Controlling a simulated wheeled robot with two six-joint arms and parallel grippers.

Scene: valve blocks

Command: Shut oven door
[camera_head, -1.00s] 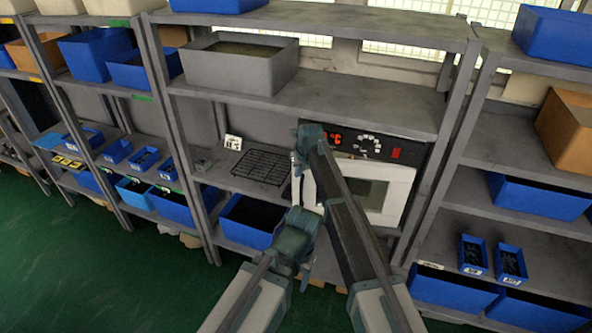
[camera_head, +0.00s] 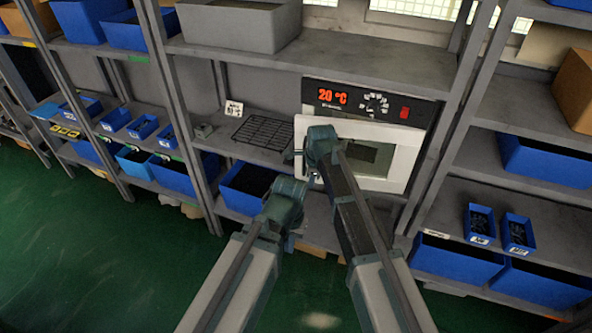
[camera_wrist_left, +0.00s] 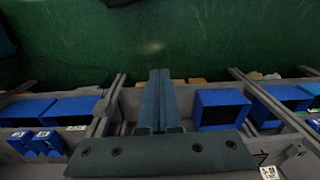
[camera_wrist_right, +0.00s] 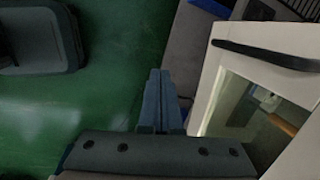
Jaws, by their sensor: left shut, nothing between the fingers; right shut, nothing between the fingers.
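The white oven (camera_head: 390,105) with a black control panel reading 20 °C stands on the middle shelf. Its white door (camera_head: 400,178) has a dark window; its left edge seems to stand out from the body, so it looks ajar. In the right wrist view the door (camera_wrist_right: 213,75) shows its black handle (camera_wrist_right: 265,54). My right gripper (camera_wrist_right: 160,75) is shut and empty, beside the door frame and apart from the handle. In the head view my right wrist covers part of the door. My left gripper (camera_wrist_left: 160,75) is shut and empty, lower, in front of the shelf.
A black wire rack (camera_head: 263,132) lies on the shelf left of the oven. A blue bin (camera_head: 245,190) sits on the shelf below. Grey uprights (camera_head: 440,130) flank the oven bay. Green floor (camera_head: 110,260) is open at the lower left.

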